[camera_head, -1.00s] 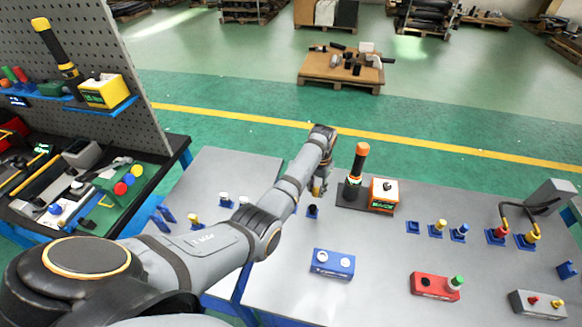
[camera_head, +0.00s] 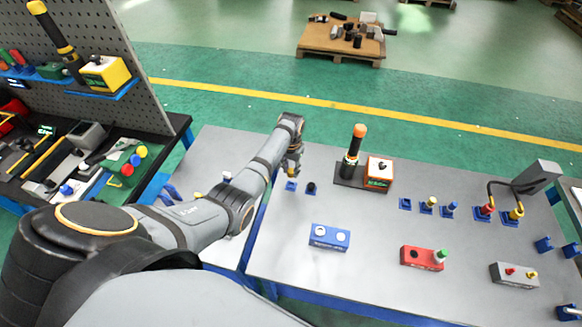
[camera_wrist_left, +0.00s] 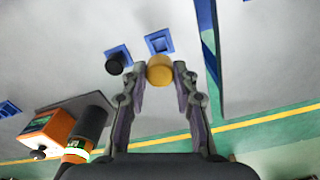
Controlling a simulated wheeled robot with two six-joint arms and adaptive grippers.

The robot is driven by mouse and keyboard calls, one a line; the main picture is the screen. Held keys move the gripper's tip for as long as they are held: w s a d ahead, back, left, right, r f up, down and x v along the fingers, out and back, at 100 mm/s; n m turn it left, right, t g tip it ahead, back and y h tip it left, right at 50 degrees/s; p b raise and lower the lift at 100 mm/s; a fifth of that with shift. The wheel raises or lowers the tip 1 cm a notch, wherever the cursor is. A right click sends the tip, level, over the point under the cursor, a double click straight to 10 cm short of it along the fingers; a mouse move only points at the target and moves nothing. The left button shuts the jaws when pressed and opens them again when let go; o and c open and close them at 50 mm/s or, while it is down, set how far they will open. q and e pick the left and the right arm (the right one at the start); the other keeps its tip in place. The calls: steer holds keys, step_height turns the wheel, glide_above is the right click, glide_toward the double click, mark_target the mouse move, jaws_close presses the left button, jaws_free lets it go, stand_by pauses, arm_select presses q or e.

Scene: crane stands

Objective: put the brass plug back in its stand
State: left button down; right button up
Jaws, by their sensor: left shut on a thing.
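The brass plug (camera_wrist_left: 159,69) shows in the left wrist view as a round yellow-brown end between the fingers of my left gripper (camera_head: 293,168). The gripper is shut on it, above the table. A blue square stand (camera_wrist_left: 158,41) with nothing in it lies just beyond the plug in the wrist view. In the head view this stand (camera_head: 291,187) is just below the gripper. A black plug (camera_wrist_left: 114,65) sits in the blue stand beside it, and also shows in the head view (camera_head: 311,187). My right gripper is not in view.
A tall black tool with an orange cap (camera_head: 354,150) and an orange-and-white box (camera_head: 378,172) stand close right of the gripper. The table's middle is clear.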

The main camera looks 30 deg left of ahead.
mark_target(291, 177)
arm_select(q)
steer(key=shift+w+f+b, duration=0.1)
steer(key=shift+f+b, duration=1.25)
steer(key=shift+f, duration=1)
steer(key=shift+f, duration=0.15)
steer(key=shift+f+b, duration=0.65)
steer(key=shift+f, duration=0.05)
steer(key=c, duration=1.5)
jaws_free()
steer(key=shift+f, duration=0.1)
steer(key=o, duration=0.5)
steer(key=shift+o, duration=0.2)
step_height(291, 177, up, 5)
steer(key=p, duration=0.5)
